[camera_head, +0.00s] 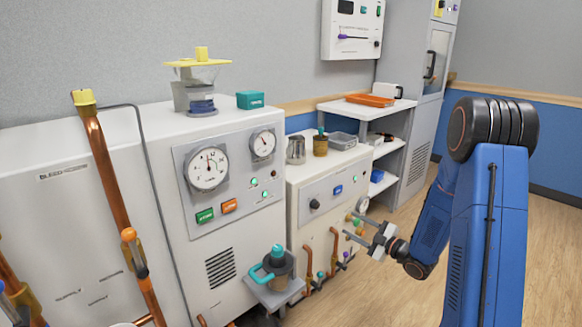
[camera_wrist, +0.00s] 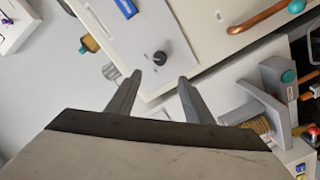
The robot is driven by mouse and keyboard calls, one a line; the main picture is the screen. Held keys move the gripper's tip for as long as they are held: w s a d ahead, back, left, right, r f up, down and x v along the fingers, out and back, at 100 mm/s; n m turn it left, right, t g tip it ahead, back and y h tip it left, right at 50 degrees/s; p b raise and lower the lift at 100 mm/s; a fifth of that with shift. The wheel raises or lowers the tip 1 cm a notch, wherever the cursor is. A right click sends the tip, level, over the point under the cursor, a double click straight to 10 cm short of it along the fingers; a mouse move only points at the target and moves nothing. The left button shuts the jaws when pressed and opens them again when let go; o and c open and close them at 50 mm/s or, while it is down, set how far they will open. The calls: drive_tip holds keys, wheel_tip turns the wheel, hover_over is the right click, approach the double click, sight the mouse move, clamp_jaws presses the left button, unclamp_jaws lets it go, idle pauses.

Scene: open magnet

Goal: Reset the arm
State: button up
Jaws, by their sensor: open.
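My gripper (camera_head: 353,226) is at the end of my blue arm, in front of the smaller white cabinet (camera_head: 327,190) in the head view. In the wrist view my gripper (camera_wrist: 160,80) shows two grey fingers spread apart with nothing between them. Beyond the fingertips is the cabinet's light panel with a black knob (camera_wrist: 160,58); the fingers look apart from it, though the distance is hard to tell. My arm is folded on the right side of the head view, with its forearm reaching down and left.
A large white cabinet (camera_head: 140,270) with two dials stands at left. A pot with a teal handle (camera_head: 276,268) sits on a low shelf. Copper pipes (camera_head: 332,252) and small valves are close to the gripper. A white shelf unit (camera_head: 372,110) stands behind. The wooden floor (camera_head: 385,300) is clear in front.

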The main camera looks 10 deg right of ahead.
drive_tip(key=s+d+r+m+g+h, duration=0.2)
drive_tip(key=s+r+m+h, duration=0.3)
drive_tip(key=r+h, duration=0.15)
drive_tip(key=s+d+r+m+g+h, duration=0.1)
drive_tip(key=s+d+r+m+h, duration=0.2)
drive_tip(key=s+r+m+h, duration=0.3)
drive_tip(key=s+a+r+m+g+y, duration=0.1)
drive_tip(key=s+a+m+g, duration=0.2)
drive_tip(key=s, duration=1.3)
drive_tip(key=s+a+r+m+g+y, duration=0.1)
drive_tip(key=s+a, duration=0.4)
drive_tip(key=s, duration=1.1)
drive_tip(key=m+g, duration=0.1)
drive_tip(key=g, duration=0.1)
drive_tip(key=shift+r+m+g, duration=0.25)
drive_tip(key=shift+m+g, duration=0.15)
drive_tip(key=shift+a, duration=0.1)
